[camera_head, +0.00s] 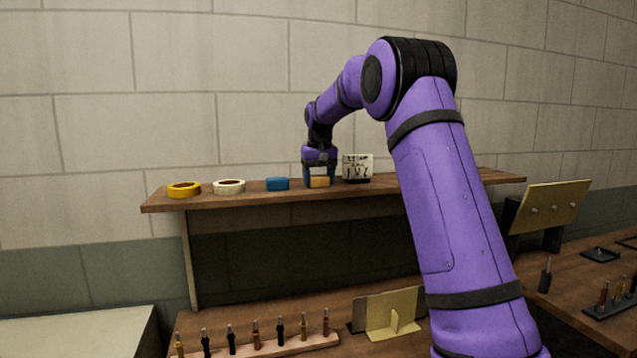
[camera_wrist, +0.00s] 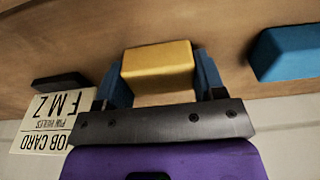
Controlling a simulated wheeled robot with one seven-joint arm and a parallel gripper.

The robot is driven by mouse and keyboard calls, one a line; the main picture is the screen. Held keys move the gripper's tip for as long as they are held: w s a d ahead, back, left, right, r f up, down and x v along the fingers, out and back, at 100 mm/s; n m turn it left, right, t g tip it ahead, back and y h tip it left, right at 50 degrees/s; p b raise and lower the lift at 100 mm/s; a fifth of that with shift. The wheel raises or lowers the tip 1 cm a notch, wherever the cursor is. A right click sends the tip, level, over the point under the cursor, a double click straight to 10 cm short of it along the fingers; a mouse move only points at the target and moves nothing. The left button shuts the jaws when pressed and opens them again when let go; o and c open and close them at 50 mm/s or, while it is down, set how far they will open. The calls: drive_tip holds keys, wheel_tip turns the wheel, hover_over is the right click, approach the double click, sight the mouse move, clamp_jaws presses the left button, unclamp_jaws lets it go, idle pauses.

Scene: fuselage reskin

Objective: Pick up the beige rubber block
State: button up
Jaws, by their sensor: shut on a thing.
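The beige rubber block (camera_head: 319,182) is on the wooden shelf in the head view, between a blue block and a white card. It looks yellow-tan in the wrist view (camera_wrist: 158,67), where it sits between the two blue fingers. My gripper (camera_head: 319,176) reaches down over it from above, and its fingers (camera_wrist: 160,80) are shut on the block's two sides. The block appears to be at the shelf surface; I cannot tell whether it is touching or slightly lifted.
A blue block (camera_head: 277,184) sits left of the gripper, also in the wrist view (camera_wrist: 290,52). A white tape roll (camera_head: 229,186) and yellow roll (camera_head: 184,189) stand farther left. A job card (camera_head: 358,167) stands close on the right. The wall is behind the shelf (camera_head: 455,180).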

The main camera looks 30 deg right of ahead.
sight(317, 176)
drive_tip(key=shift+r, duration=0.8)
drive_tip(key=shift+s+a+r, duration=0.1)
drive_tip(key=shift+a+r, duration=0.1)
drive_tip(key=shift+r, duration=0.3)
drive_tip(key=shift+s+a+r, duration=0.1)
drive_tip(key=shift+a+r, duration=0.05)
drive_tip(key=shift+r, duration=0.35)
drive_tip(key=s+a+r, duration=0.1)
drive_tip(key=s+a, duration=0.7)
drive_tip(key=a, duration=0.4)
drive_tip(key=shift+s+a+r, duration=0.2)
drive_tip(key=shift+s+a, duration=0.05)
drive_tip(key=shift+a, duration=0.05)
